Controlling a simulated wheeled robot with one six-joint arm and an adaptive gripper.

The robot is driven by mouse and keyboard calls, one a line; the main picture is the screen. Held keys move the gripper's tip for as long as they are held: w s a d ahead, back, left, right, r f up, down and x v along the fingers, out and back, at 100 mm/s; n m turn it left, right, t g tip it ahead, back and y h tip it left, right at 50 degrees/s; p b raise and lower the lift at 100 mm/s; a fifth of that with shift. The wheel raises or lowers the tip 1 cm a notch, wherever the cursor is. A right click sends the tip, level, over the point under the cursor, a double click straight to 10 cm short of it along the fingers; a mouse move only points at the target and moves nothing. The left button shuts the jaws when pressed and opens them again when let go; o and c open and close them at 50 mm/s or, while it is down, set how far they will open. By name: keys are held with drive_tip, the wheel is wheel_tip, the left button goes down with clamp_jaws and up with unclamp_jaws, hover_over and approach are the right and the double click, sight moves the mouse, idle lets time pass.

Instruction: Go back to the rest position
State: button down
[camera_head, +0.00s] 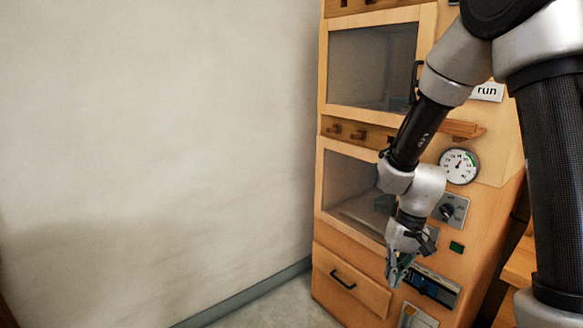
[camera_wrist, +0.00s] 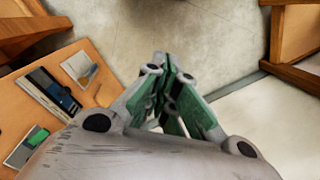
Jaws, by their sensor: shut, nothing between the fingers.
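My gripper (camera_head: 394,272) hangs down in front of the lower part of a wooden cabinet (camera_head: 333,234) in the head view. In the wrist view my gripper (camera_wrist: 168,62) has its green fingers together with nothing between them, above the pale floor (camera_wrist: 205,25). My arm passes in front of the cabinet and hides part of its front.
A bare wall (camera_head: 150,130) stands at left.

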drive_tip(key=s+d+r+t, duration=0.1)
drive_tip(key=s+d+r, duration=0.3)
drive_tip(key=r, duration=0.3)
drive_tip(key=s+d+r+t+h, duration=0.1)
drive_tip(key=s+d+r+t, duration=0.1)
drive_tip(key=s+r, duration=0.4)
drive_tip(key=s+d+r+t, duration=0.2)
drive_tip(key=s+d+r, duration=0.3)
drive_tip(key=r, duration=0.5)
drive_tip(key=shift+d+n+h, duration=0.3)
drive_tip(key=shift+r, duration=0.1)
